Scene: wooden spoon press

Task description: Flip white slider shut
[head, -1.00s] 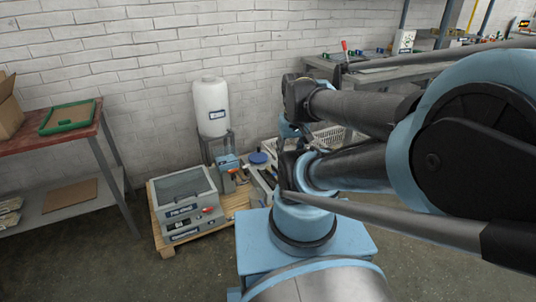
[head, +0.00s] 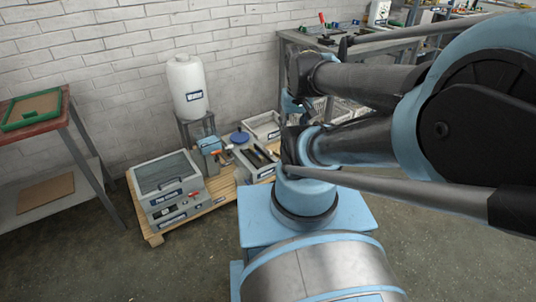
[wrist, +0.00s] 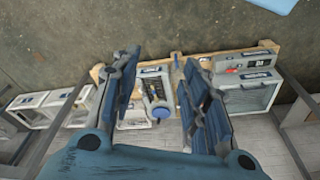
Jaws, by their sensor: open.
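I cannot make out a white slider for certain in either view. The grey machine with a clear lid (head: 168,176) stands on a wooden pallet (head: 222,188), with labels and a red control on its front. The small blue press (head: 209,147) stands beside it, below a white bottle (head: 187,84). In the wrist view the machine (wrist: 249,96) is right of my gripper (wrist: 160,62). My gripper is open and empty, its two blue fingers spread above the pallet. A grey tray of tools (wrist: 153,84) shows between the fingers. My arm hides part of the head view.
A blue round lid (head: 239,137) and a white tray (head: 265,127) are on the pallet's far side. A red-topped table (head: 66,119) stands at the left, a grey bench (head: 294,39) at the back right. The floor before the pallet is clear.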

